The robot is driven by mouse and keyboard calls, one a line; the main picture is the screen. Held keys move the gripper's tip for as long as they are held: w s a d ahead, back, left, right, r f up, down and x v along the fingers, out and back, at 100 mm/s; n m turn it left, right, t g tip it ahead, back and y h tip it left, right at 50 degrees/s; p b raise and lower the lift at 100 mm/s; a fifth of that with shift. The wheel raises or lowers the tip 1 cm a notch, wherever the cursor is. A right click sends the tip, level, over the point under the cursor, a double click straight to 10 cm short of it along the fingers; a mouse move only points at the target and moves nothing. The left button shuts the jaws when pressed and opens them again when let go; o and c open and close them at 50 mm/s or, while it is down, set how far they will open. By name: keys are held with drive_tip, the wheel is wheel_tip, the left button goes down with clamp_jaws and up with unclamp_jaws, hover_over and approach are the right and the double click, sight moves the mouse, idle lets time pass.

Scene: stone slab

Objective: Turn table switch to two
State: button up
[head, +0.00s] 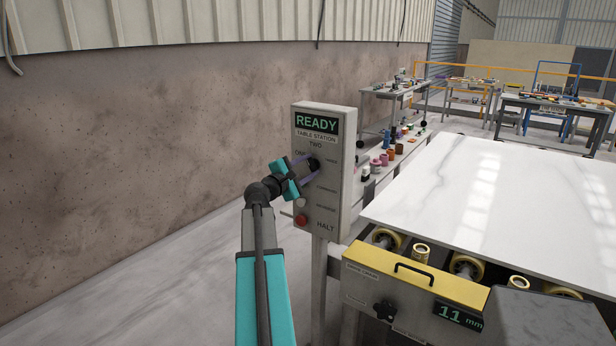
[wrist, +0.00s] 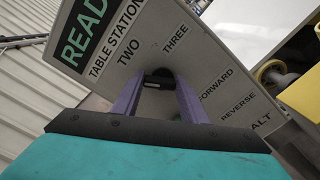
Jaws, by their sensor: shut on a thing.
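The table switch is a dark round knob (wrist: 158,75) on the grey control panel headed TABLE STATION (head: 341,135). TWO is printed above the knob, with ONE to its left in the head view. THREE also shows in the wrist view. My gripper (head: 309,170) reaches the panel from the left, and its purple fingers stand on either side of the knob, shut on it. The fingers also show in the wrist view (wrist: 158,92). I cannot tell which label the knob points at. The fingers hide part of the dial.
A red HALT button (head: 301,220) sits low on the panel, with a pale button (head: 300,202) above it. The marble slab (head: 500,200) lies on yellow rollers to the right. A brown wall (head: 130,130) stands at the left, with open floor before it.

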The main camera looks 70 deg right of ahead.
drive_tip(key=m+b, duration=0.2)
drive_tip(key=b, duration=0.1)
drive_tip(key=m+b, duration=0.2)
drive_tip(key=b, duration=0.1)
drive_tip(key=shift+s+f, duration=0.1)
drive_tip(key=shift+f, duration=0.2)
drive_tip(key=shift+r+m+b, duration=0.1)
drive_tip(key=shift+m+b, duration=0.8)
drive_tip(key=shift+b, duration=0.15)
drive_tip(key=shift+r, duration=0.1)
drive_tip(key=o, duration=1)
drive_tip(key=shift+o, duration=0.2)
drive_tip(key=shift+a, duration=0.1)
drive_tip(key=b+v, duration=0.1)
drive_tip(key=v, duration=1.2)
drive_tip(key=shift+a, duration=0.3)
